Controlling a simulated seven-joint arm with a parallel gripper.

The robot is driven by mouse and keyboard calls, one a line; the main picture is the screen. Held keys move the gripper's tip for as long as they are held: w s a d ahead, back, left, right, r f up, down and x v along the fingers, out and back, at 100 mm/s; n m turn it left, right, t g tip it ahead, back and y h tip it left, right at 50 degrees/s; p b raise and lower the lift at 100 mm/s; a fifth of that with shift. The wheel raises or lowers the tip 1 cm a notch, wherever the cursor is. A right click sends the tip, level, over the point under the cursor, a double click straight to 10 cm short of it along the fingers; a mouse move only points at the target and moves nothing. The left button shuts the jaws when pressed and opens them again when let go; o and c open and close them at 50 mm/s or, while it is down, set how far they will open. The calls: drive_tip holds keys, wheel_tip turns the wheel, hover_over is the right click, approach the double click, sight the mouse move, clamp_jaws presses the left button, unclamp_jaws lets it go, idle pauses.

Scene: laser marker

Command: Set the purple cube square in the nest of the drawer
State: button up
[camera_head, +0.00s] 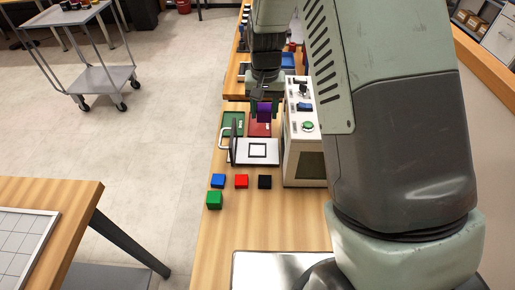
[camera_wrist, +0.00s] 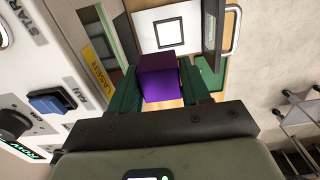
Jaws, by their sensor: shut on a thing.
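My gripper (camera_head: 264,108) is shut on the purple cube (camera_head: 264,114), and the cube shows between the green fingers in the wrist view (camera_wrist: 160,78). The cube is held in the air on the far side of the drawer in the head view. The drawer (camera_head: 242,157) is pulled out of the white machine, with a white floor. Its nest (camera_head: 258,150) is a black square outline, empty; it also shows in the wrist view (camera_wrist: 170,33), beyond the cube. The cube is apart from the nest.
The white laser machine (camera_head: 305,168) stands right of the drawer. A dark upright panel and a handle (camera_head: 223,138) edge the drawer's left. Green (camera_head: 232,120) and red (camera_head: 260,128) trays lie behind. Blue (camera_head: 218,181), red (camera_head: 241,181), black (camera_head: 265,182) and green (camera_head: 214,200) cubes stand in front.

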hover_over(257, 150)
wheel_tip(257, 150, down, 10)
drive_tip(key=shift+f, duration=2.3)
drive_tip(key=shift+f, duration=0.15)
drive_tip(key=o, duration=1.3)
drive_tip(key=shift+c, duration=0.2)
